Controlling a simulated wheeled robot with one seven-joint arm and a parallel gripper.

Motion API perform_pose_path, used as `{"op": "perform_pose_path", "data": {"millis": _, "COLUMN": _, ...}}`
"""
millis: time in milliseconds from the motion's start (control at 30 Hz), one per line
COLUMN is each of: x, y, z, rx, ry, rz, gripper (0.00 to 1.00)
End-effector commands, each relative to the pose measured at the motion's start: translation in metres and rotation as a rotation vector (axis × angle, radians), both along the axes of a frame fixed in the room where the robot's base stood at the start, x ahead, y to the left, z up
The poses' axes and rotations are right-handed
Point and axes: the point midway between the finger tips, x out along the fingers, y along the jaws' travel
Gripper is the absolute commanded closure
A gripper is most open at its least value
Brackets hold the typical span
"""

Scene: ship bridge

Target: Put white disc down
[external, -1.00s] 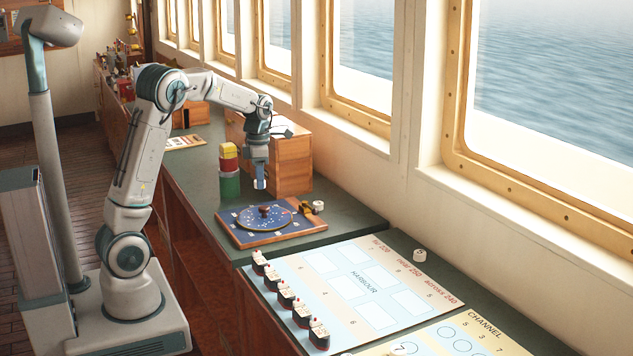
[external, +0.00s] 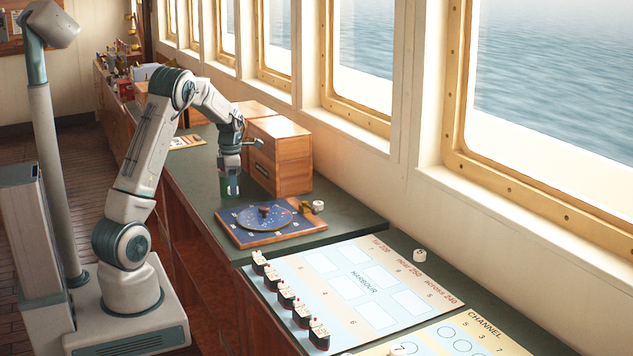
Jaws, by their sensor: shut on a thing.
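My gripper (external: 229,187) is above the dark green counter, left of the wooden boxes and behind the blue round dial board. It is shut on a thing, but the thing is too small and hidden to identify. A bit of green shows at its fingertips. I cannot make out a white disc in the fingers. Small white pieces show elsewhere: one (external: 318,206) beside the dial board, one (external: 419,255) right of the harbour chart, and a round one (external: 404,349) on the channel board at the bottom edge.
The blue dial board (external: 240,237) lies in front of my gripper. Wooden boxes (external: 280,160) stand close on its right. Several small ship-like pieces (external: 285,296) line the left edge of the harbour chart (external: 345,315). The window wall bounds the counter on the right.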

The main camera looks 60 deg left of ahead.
Motion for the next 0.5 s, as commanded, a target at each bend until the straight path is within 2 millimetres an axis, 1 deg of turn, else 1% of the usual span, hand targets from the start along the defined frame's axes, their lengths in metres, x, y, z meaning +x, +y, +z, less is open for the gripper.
{"op": "perform_pose_path", "data": {"millis": 33, "x": 0.0, "y": 0.003, "z": -0.001, "rx": 0.0, "ry": -0.001, "rz": 0.0, "gripper": 0.92}}
{"op": "perform_pose_path", "data": {"millis": 133, "x": -0.001, "y": 0.005, "z": -0.009, "rx": -0.002, "ry": 0.0, "rz": -0.001, "gripper": 0.92}}
{"op": "perform_pose_path", "data": {"millis": 333, "x": -0.001, "y": 0.005, "z": -0.037, "rx": -0.003, "ry": 0.002, "rz": 0.0, "gripper": 0.92}}
{"op": "perform_pose_path", "data": {"millis": 400, "x": -0.001, "y": 0.005, "z": -0.042, "rx": -0.001, "ry": 0.0, "rz": 0.0, "gripper": 0.92}}
{"op": "perform_pose_path", "data": {"millis": 500, "x": 0.0, "y": 0.004, "z": -0.043, "rx": 0.0, "ry": -0.001, "rz": 0.0, "gripper": 0.92}}
